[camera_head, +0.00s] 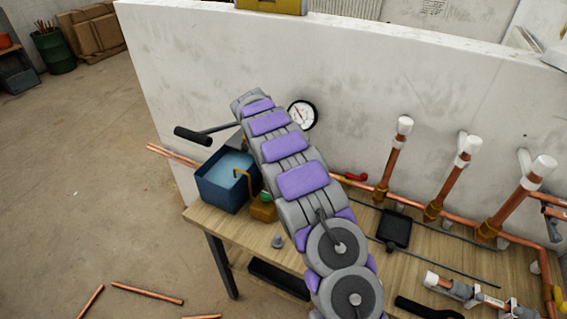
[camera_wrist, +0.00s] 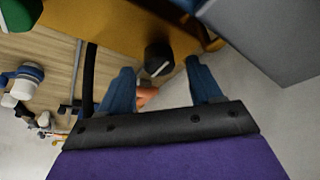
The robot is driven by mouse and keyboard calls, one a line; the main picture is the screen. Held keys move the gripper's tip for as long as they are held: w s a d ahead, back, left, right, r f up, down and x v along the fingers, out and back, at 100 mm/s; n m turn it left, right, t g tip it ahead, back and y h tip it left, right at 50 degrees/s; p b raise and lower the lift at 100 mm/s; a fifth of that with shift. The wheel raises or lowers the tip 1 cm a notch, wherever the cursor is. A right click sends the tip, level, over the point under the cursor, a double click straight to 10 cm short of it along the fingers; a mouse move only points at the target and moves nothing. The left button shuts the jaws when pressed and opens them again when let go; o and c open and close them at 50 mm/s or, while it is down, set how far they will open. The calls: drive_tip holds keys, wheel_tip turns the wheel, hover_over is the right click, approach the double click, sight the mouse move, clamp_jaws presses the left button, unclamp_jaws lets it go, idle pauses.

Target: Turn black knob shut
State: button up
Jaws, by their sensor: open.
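The black knob (camera_wrist: 158,57) has a pale line on its face and shows in the wrist view beside an orange-yellow block (camera_wrist: 110,22). My gripper (camera_wrist: 162,78) has its two blue fingers spread apart, with the knob just beyond and between the fingertips. I cannot tell whether a finger touches it. In the head view, my purple and grey arm reaches over the bench and hides the knob and my gripper. A blue water tank (camera_head: 222,190) with a brass-coloured block (camera_head: 263,208) and a green part (camera_head: 266,197) stands just left of the arm.
A black-gripped lever (camera_head: 192,135) sticks out left above the tank. A round gauge (camera_head: 302,115) stands before the white wall (camera_head: 400,75). Copper pipes with white caps (camera_head: 404,126) rise at the right of the wooden bench (camera_head: 230,224).

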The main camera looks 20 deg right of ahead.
drive_tip(key=shift+p+v, duration=0.6)
drive_tip(key=shift+v, duration=2.15)
drive_tip(key=s+a+r+n+y, duration=0.1)
drive_tip(key=s+a+r+n, duration=0.25)
drive_tip(key=s+r, duration=0.45)
drive_tip(key=s+a+r+n, duration=0.2)
drive_tip(key=s+r+n, duration=0.3)
drive_tip(key=s, duration=0.8)
drive_tip(key=s+a+n+y, duration=0.1)
drive_tip(key=s+a+n, duration=0.2)
drive_tip(key=s, duration=0.7)
drive_tip(key=s+a+f+n+y, duration=0.1)
drive_tip(key=s+a+n, duration=0.3)
drive_tip(key=s, duration=0.6)
drive_tip(key=s+a+f+n+g+y, duration=0.1)
drive_tip(key=s+a+n, duration=0.2)
drive_tip(key=s, duration=0.7)
drive_tip(key=shift+a+f+n+y, duration=0.25)
drive_tip(key=shift+a+n+y, duration=0.1)
drive_tip(key=shift+n, duration=0.2)
